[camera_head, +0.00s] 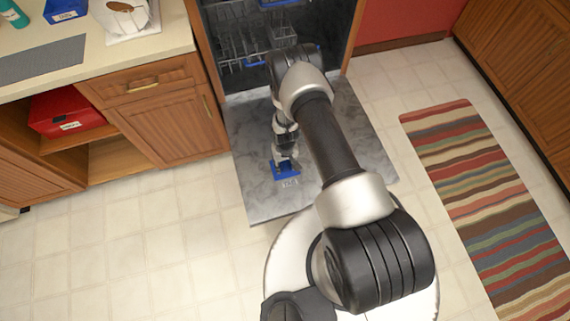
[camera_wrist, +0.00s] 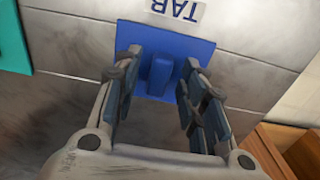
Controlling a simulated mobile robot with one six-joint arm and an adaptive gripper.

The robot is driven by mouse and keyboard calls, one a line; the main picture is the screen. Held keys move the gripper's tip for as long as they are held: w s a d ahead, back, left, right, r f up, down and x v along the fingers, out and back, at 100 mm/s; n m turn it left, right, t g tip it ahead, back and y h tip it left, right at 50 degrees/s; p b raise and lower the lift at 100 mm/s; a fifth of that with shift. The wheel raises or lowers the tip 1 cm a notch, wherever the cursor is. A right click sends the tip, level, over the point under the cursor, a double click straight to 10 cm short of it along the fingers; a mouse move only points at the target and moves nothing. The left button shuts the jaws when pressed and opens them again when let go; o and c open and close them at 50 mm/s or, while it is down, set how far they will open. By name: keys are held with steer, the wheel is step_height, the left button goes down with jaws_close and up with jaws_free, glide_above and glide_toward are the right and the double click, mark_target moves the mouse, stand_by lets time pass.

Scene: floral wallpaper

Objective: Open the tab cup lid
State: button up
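The tab cup lid (camera_head: 285,168) is a small blue plate on the grey, lowered dishwasher door. A white label (camera_head: 290,184) reading TAB lies beside it. In the wrist view, the blue lid (camera_wrist: 197,48) has a raised blue tab (camera_wrist: 160,75) standing up from it. My gripper (camera_wrist: 158,88) is open, with its two dark fingers apart on either side of the raised tab. A gap shows between the tab and each finger. In the head view, my gripper (camera_head: 285,152) is just above the lid and partly hides it.
The dishwasher door (camera_head: 250,190) lies open, with a rack (camera_head: 235,45) inside behind it. Wooden cabinets (camera_head: 165,120) and a counter (camera_head: 100,62) stand at left. A red box (camera_head: 65,113) sits in an open shelf. A striped rug (camera_head: 480,190) lies at right on clear floor.

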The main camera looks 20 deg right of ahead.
steer(key=shift+c, duration=0.5)
jaws_close()
